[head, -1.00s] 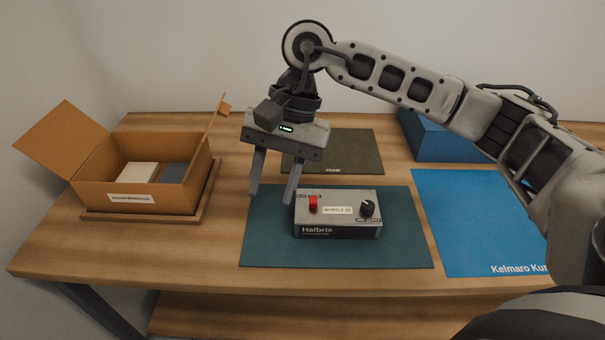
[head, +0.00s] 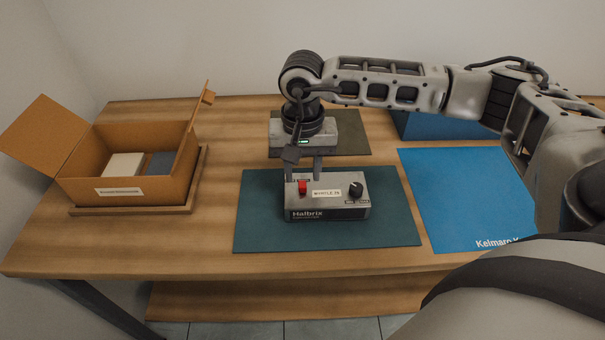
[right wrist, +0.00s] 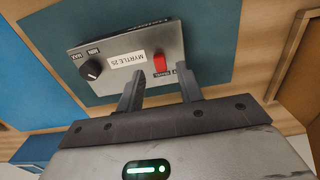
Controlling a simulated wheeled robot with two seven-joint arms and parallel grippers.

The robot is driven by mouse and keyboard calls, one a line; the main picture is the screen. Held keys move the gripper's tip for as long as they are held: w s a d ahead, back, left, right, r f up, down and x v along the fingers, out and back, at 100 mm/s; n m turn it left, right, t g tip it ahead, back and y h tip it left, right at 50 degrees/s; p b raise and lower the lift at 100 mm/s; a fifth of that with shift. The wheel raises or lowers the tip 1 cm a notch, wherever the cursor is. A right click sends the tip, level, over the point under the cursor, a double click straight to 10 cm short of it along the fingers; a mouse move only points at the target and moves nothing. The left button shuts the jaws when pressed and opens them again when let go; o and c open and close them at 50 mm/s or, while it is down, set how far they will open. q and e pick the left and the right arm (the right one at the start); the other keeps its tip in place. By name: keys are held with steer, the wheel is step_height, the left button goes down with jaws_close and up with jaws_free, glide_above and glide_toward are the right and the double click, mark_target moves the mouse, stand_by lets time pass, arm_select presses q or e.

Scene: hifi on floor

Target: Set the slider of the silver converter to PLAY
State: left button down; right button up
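The silver converter (head: 327,201), marked Halbrix, sits on the dark teal mat (head: 390,235). A red slider (head: 302,187) stands on the left of its top, with small labels behind it that I cannot fully read. A black knob (head: 356,189) is on the right, past a MYRTLE 25 label. My right gripper (head: 303,174) points down at the slider, open and empty. In the right wrist view the gripper (right wrist: 160,84) has its fingers apart, with the red slider (right wrist: 159,63) just beyond the gap between the tips. My left gripper is out of view.
An open cardboard box (head: 125,187) stands on a wooden tray (head: 140,210) at the left. A blue mat (head: 465,200) lies at the right, with a blue box (head: 440,126) behind it. A dark olive mat (head: 350,140) lies behind the converter. The table's front is clear.

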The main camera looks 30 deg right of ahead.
mark_target(302, 187)
steer(key=shift+f, duration=1.4)
